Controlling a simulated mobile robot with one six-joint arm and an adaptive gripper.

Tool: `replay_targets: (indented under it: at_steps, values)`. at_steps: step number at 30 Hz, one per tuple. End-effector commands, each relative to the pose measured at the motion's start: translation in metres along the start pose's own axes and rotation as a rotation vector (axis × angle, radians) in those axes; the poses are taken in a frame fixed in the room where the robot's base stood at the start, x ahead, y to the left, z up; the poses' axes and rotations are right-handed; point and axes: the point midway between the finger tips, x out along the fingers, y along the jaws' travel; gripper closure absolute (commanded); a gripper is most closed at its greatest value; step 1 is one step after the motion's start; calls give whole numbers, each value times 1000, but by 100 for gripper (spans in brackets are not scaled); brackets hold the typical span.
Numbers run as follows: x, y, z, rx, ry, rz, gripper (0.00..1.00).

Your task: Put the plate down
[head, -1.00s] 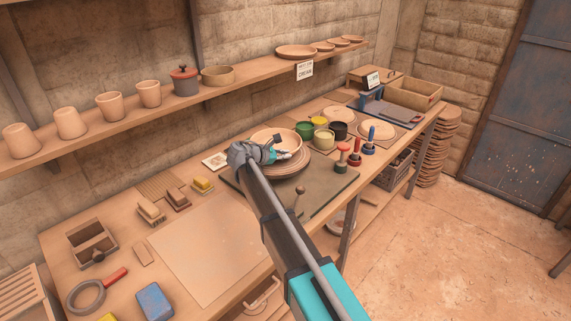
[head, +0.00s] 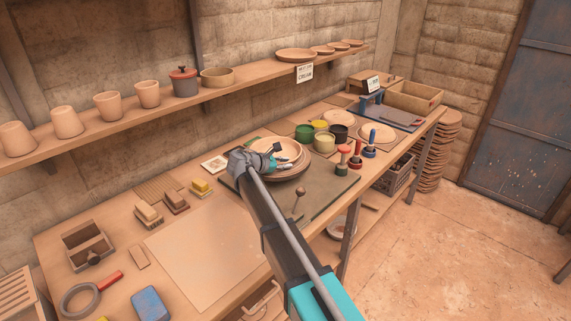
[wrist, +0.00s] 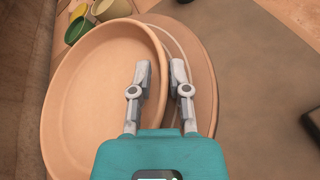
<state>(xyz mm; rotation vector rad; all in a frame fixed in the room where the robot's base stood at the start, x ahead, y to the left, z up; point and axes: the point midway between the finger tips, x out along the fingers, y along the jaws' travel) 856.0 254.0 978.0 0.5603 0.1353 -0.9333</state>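The plate, a shallow round clay dish with a raised rim (head: 290,148), is over a round disc (head: 291,175) on the dark board at the middle of the bench. My gripper (head: 279,157) is at the plate's near side. In the wrist view the plate (wrist: 92,95) fills the left half, and its right rim passes between the two fingers of my gripper (wrist: 162,70), one finger inside and one outside. The disc (wrist: 205,90) shows beneath and to the right of the plate. I cannot tell whether the plate touches it.
Green, yellow, cream and dark pots (head: 324,141) stand just behind the plate. Red- and blue-topped tools (head: 356,156) stand to the right. A knobbed rod (head: 299,194) rises from the near board. The wall shelf (head: 225,92) carries cups and bowls. A flat sheet (head: 205,248) lies at left.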

Motion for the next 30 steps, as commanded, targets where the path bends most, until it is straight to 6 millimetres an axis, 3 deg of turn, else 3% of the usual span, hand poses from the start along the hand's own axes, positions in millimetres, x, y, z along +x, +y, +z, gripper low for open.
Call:
replay_targets:
  at_steps: [17,23,30]
  values:
    - [-2,2,3,0,0,0,57]
    - [-23,2,4,0,0,1,57]
    - [-61,2,4,-2,1,3,57]
